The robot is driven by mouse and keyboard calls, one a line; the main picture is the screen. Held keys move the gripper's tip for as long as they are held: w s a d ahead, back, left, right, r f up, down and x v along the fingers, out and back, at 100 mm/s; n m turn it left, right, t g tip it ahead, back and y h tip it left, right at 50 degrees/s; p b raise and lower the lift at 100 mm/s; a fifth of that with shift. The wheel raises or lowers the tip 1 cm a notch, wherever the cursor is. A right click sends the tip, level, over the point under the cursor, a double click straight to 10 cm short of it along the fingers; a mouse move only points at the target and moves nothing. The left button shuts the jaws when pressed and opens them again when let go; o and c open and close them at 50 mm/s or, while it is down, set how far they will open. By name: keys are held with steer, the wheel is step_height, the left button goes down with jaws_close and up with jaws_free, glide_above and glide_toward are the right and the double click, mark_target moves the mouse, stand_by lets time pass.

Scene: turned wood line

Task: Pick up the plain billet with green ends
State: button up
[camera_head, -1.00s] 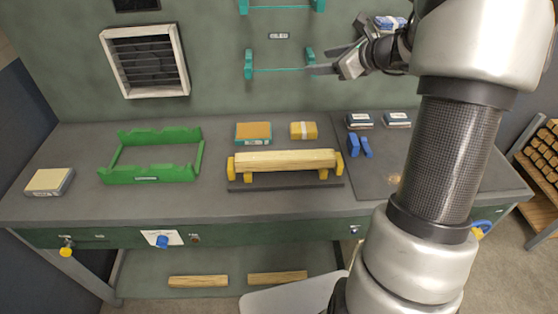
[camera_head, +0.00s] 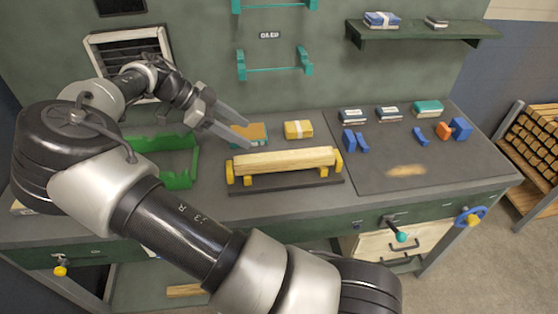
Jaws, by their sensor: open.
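No green ends show on any billet. A plain pale billet (camera_head: 284,161) lies level across the yellow supports (camera_head: 230,172) of a dark stand on the bench. My gripper (camera_head: 246,132) is open and empty, above and to the left of this billet and apart from it. Its fingers point right and down, in front of the orange-topped block. Another plain piece of wood (camera_head: 185,290) lies on the low shelf, partly hidden by my arm; its end colour cannot be told.
A green cradle (camera_head: 180,180) stands at left, partly behind my arm. A yellow block (camera_head: 298,129) sits behind the stand. Blue pieces (camera_head: 355,141) and an orange piece (camera_head: 443,131) lie at right. A rack (camera_head: 535,140) of several wooden pieces stands far right. The right bench front is mostly clear.

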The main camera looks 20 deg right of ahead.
mark_target(283, 155)
steer(key=p+x, duration=0.1)
steer(key=x, duration=1.6)
steer(key=shift+d+p, duration=0.2)
steer(key=shift+p, duration=0.1)
steer(key=shift+c, duration=0.4)
steer(key=shift+r, duration=0.15)
jaws_close()
step_height(283, 155, up, 9)
steer(key=shift+r+b, duration=0.2)
steer(key=shift+b, duration=0.1)
steer(key=shift+r, duration=0.25)
steer(key=shift+s, duration=0.15)
